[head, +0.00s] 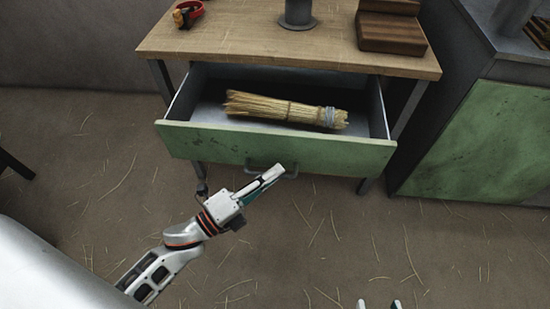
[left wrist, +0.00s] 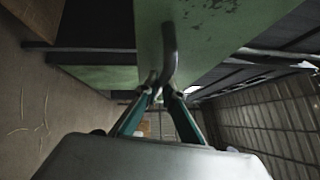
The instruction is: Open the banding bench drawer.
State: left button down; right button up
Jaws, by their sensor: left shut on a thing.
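The banding bench (head: 290,50) has a wooden top, and its green-fronted drawer (head: 325,154) is pulled well out, with the grey interior in view. A straw bundle (head: 285,109) with a grey binding at its right end lies in the drawer. My left gripper (head: 273,172) is at the drawer's front, shut on the grey drawer handle (head: 293,174). The left wrist view shows the curved handle (left wrist: 170,52) between the fingertips of that gripper (left wrist: 161,87). My right gripper (head: 378,305) shows only two separated fingertips at the bottom edge, with nothing between them.
On the bench top are a red and black tool (head: 187,13), a grey round stand (head: 298,14) and dark wooden blocks (head: 390,33). A green-fronted cabinet (head: 470,140) stands to the right. Loose straws lie on the otherwise open floor (head: 330,240) before the bench.

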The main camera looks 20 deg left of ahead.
pick_arm(q)
jog(key=shift+s+d, duration=0.25)
jog(key=shift+s, duration=0.6)
jog(key=shift+s+d, duration=0.2)
jog(key=shift+s, duration=0.65)
jog(key=c, duration=2.2)
grip_release()
jog(key=shift+o, duration=0.2)
jog(key=v, duration=0.7)
jog(key=shift+s, duration=0.25)
jog(key=shift+r, duration=0.1)
